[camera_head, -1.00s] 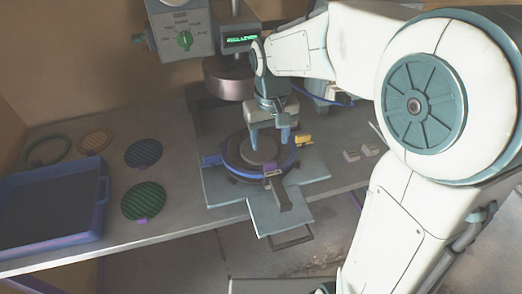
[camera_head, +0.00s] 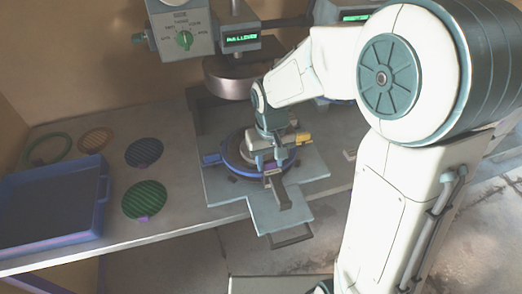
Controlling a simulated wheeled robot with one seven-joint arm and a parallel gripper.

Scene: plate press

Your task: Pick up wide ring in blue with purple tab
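A wide blue ring (camera_head: 232,166) lies on the grey plate of the press (camera_head: 225,188), around a round centre piece. A purple tab (camera_head: 272,170) shows at its front, next to a dark clamp-like arm. A blue tab sticks out at its left. My gripper (camera_head: 268,160) points down, low over the ring, towards its right and front part. Its fingertips are small and partly lost against the ring, so I cannot tell whether they touch or grip it. The back right of the ring is hidden by my gripper.
The press head (camera_head: 230,75) hangs just behind my gripper. A handle (camera_head: 292,238) juts out in front.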

